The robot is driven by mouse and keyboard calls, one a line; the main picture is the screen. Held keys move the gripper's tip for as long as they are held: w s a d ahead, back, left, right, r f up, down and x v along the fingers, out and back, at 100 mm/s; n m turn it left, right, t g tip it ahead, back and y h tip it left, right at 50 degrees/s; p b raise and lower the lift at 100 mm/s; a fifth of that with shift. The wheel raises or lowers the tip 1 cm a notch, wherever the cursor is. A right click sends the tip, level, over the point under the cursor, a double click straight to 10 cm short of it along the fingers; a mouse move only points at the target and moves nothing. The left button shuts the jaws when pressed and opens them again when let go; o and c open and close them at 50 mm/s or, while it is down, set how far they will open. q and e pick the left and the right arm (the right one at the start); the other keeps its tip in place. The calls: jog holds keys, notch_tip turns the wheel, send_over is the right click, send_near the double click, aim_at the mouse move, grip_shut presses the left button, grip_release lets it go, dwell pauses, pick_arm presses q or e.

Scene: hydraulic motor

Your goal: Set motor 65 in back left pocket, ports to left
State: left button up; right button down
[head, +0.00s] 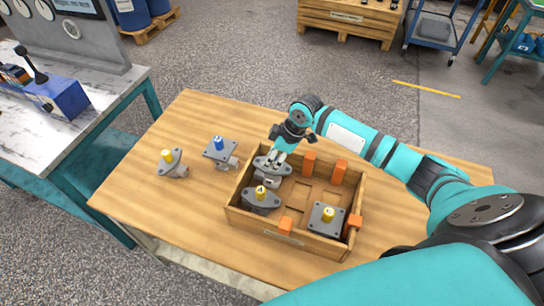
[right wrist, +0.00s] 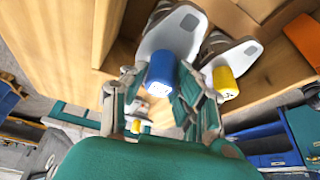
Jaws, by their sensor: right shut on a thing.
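The grey motor with an oval flange (head: 268,171) is in the back left pocket of the wooden crate (head: 290,241). Its blue cap (right wrist: 160,72) shows between my fingers in the right wrist view; the mark on it is too small to read surely. My right gripper (head: 281,157) is shut on this motor from above. The gripper partly hides it, and I cannot tell whether it rests fully on the pocket floor or which way its ports face. My left gripper is not in view.
A yellow-capped motor (head: 261,201) sits in the front left pocket, close by; another (head: 327,217) is at front right. Orange blocks (head: 340,172) stand in the crate. A blue-capped motor (head: 220,151) and a yellow-capped motor (head: 172,163) are on the table, left of the crate.

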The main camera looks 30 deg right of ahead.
jog(key=shift+w+f, duration=0.1)
jog(key=c, duration=1)
grip_release()
jog(key=shift+o, duration=0.4)
jog(key=shift+s+f, duration=0.2)
jog(key=shift+f, duration=0.05)
jog(key=v, duration=1.2)
jog(key=shift+r, duration=0.15)
